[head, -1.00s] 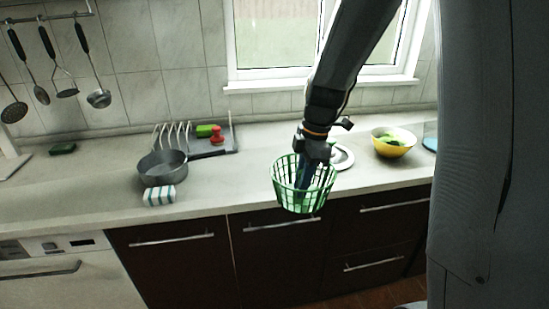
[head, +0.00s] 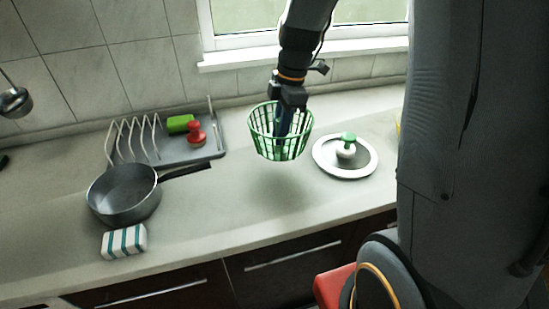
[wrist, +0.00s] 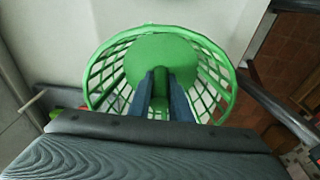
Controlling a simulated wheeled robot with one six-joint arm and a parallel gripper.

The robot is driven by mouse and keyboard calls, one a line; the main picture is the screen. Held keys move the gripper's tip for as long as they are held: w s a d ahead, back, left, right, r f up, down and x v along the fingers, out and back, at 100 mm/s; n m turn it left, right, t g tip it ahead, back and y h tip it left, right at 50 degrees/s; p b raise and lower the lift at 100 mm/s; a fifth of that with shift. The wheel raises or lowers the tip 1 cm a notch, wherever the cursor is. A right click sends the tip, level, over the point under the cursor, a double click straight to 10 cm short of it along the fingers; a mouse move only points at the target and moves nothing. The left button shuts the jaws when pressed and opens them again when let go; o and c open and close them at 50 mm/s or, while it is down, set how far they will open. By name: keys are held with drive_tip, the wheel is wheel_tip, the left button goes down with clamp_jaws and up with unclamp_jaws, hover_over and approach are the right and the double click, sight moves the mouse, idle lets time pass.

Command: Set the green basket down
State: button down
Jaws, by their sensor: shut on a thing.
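The green basket (head: 265,146) is a round lattice basket, held in the air above the counter (head: 240,205), with a soft shadow on the counter below it. My gripper (head: 283,128) points down into the basket and is shut on it. In the wrist view the two dark blue fingers of my gripper (wrist: 168,95) close on a green upright part in the middle of the basket (wrist: 165,55). The basket hangs about upright. The exact grip point is hidden by the lattice in the head view.
A white plate (head: 319,158) with a green-topped brush stands just right of the basket. A grey pan (head: 125,205), a striped sponge (head: 124,241) and a dish rack (head: 215,150) with red and green items lie left. Counter below the basket is clear.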

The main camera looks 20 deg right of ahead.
drive_tip(key=shift+w+f+p, duration=0.1)
drive_tip(key=shift+f+p, duration=1.2)
drive_tip(key=shift+f, duration=3.65)
drive_tip(key=shift+f, duration=0.15)
drive_tip(key=c, duration=1.6)
unclamp_jaws()
